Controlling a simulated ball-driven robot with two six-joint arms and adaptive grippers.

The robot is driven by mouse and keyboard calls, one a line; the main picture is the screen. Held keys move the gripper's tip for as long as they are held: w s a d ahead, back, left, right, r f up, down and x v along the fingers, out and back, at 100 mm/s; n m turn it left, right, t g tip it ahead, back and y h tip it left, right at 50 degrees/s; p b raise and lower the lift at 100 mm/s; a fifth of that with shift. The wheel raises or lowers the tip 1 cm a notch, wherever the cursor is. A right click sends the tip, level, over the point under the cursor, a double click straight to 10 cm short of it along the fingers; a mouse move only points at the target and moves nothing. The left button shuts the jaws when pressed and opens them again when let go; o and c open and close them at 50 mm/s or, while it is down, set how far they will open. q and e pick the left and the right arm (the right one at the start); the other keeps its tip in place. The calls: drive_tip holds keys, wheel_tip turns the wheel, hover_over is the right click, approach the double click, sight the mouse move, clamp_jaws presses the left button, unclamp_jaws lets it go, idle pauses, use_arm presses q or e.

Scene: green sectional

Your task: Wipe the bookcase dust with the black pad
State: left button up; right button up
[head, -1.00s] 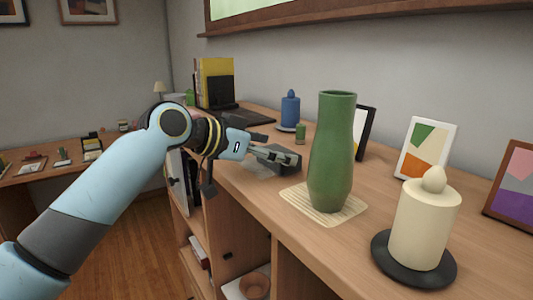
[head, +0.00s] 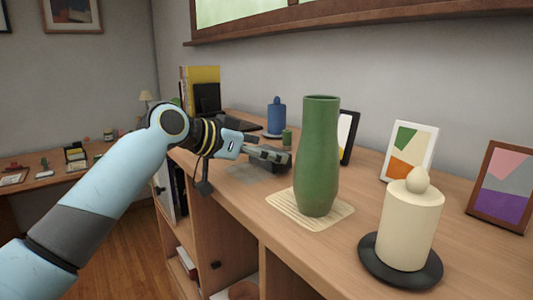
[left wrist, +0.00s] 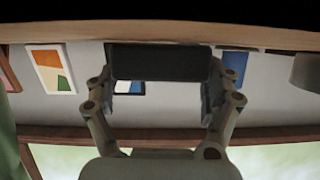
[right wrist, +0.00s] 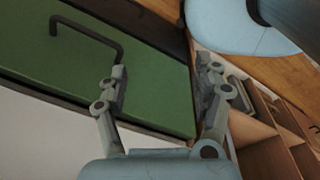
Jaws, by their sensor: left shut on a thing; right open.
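My left gripper (head: 268,155) is shut on the black pad (head: 274,166), low at the wooden bookcase (head: 355,238) top, behind and left of the green vase. The dark pad also spans the fingers in the left wrist view (left wrist: 160,63). Whether its underside touches the wood is hard to tell. A faint grey dust patch (head: 242,173) lies on the bookcase top left of the pad. Any dust under the pad is hidden. My right gripper (right wrist: 166,80) is open and empty in the right wrist view; it is not in the head view.
The green vase (head: 318,160) stands on a striped mat (head: 282,206), close to the pad. A cream candle (head: 407,228) on a black dish is nearer. A dark laptop (head: 228,122) is farther off.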

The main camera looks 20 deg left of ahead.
sight(228, 174)
use_arm(q)
drive_tip(key=shift+s+a+p, duration=0.3)
drive_tip(key=shift+s+a, duration=0.05)
drive_tip(key=shift+s, duration=0.1)
drive_tip(key=shift+s+a, duration=0.2)
drive_tip(key=shift+s, duration=0.2)
drive_tip(key=shift+s+a, duration=0.35)
drive_tip(key=shift+s, duration=0.4)
drive_tip(key=shift+s+a+f+p, duration=0.1)
drive_tip(key=shift+s+a+p, duration=0.35)
drive_tip(key=shift+s, duration=0.4)
drive_tip(key=shift+s+a+f+p, duration=0.1)
drive_tip(key=shift+s+a+p, duration=0.1)
drive_tip(key=shift+s+a, duration=0.7)
drive_tip(key=shift+s, duration=0.35)
drive_tip(key=shift+s+a, duration=0.15)
drive_tip(key=shift+s, duration=0.35)
drive_tip(key=shift+w+a+r+b, duration=0.1)
drive_tip(key=shift+w+a+b, duration=0.2)
drive_tip(key=shift+w+a, duration=0.4)
drive_tip(key=shift+w+d+b, duration=0.4)
drive_tip(key=shift+w+d, duration=0.05)
drive_tip(key=shift+w, duration=0.2)
drive_tip(key=shift+w+d, duration=0.4)
drive_tip(key=shift+w, duration=0.35)
